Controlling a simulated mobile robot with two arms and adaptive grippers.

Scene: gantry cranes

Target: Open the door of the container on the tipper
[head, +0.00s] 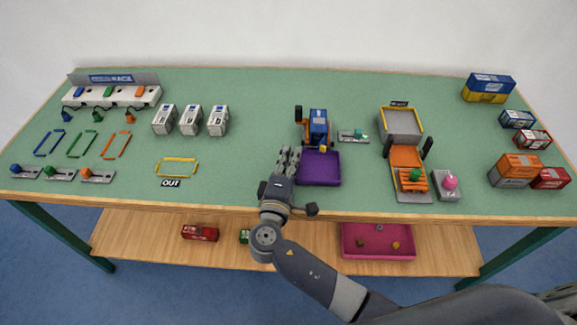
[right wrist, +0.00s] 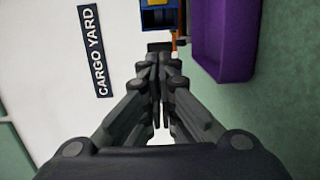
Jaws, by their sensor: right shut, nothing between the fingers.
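The blue container (head: 319,122) sits on the tipper (head: 304,135), behind the purple tray (head: 320,181); orange parts show at its sides. In the right wrist view a blue box-like end (right wrist: 158,18) with dark areas shows at the top edge, partly cut off. I cannot tell how its door stands. My right gripper (head: 289,158) is shut and empty, just left of the purple tray and in front of the tipper. In the right wrist view its fingers (right wrist: 159,60) are together, pointing toward the blue end. My left gripper is not in view.
A small grey base with a green lever (head: 358,135) stands right of the tipper. A grey bin with an orange ramp (head: 408,158) stands further right. Three white boxes (head: 190,122) stand to the left. The green tabletop left of my gripper is mostly clear.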

